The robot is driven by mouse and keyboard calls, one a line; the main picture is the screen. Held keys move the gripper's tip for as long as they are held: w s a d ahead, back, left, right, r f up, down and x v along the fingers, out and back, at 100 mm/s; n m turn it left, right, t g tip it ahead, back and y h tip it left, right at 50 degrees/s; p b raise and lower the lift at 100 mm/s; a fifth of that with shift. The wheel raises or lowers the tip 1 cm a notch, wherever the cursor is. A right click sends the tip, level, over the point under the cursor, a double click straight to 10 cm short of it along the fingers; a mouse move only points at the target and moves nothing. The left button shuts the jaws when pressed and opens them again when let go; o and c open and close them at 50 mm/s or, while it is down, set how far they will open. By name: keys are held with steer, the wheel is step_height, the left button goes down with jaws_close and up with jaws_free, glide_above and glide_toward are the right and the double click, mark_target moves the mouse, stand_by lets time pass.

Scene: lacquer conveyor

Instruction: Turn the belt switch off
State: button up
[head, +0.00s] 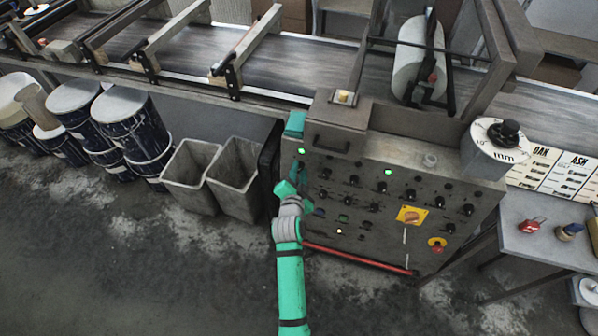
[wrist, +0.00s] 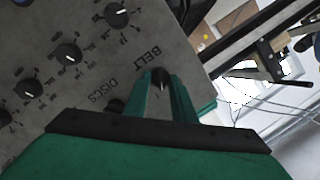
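The belt switch (wrist: 161,79) is a small dark knob beside the word BELT on the grey control panel in the wrist view. My gripper (wrist: 163,82) has its two green fingers on either side of this knob, close together, with the knob filling the gap between the tips. In the head view, my gripper (head: 293,180) reaches the left edge of the control panel (head: 370,165) and hides the switch there. A green lamp (head: 301,151) glows just above my gripper. The pointer of the knob is hard to read.
Other black knobs (wrist: 67,55) sit close to the fingers, including one by DISCS (wrist: 116,105). A yellow-plated orange switch (head: 411,216) and a red button (head: 437,244) are farther right. A red rail (head: 355,259) runs below. Grey bins (head: 234,183) stand at left; the conveyor (head: 290,68) lies behind.

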steer(key=shift+n, duration=0.3)
steer(key=n, duration=0.3)
steer(key=n+g+h, duration=0.1)
steer(key=n, duration=0.2)
steer(key=a+n+h, duration=0.1)
steer(key=n, duration=0.2)
steer(key=shift+w+r+n+g, duration=0.15)
steer(key=shift+r+n+g, duration=0.05)
steer(key=shift+n+g, duration=0.1)
stand_by(0.8)
steer(key=o, duration=1.1)
steer(key=shift+c, duration=0.2)
steer(key=shift+d, duration=0.1)
steer(key=v, duration=1)
steer(key=shift+s+a+r, duration=0.15)
steer(key=shift+s+a, duration=0.15)
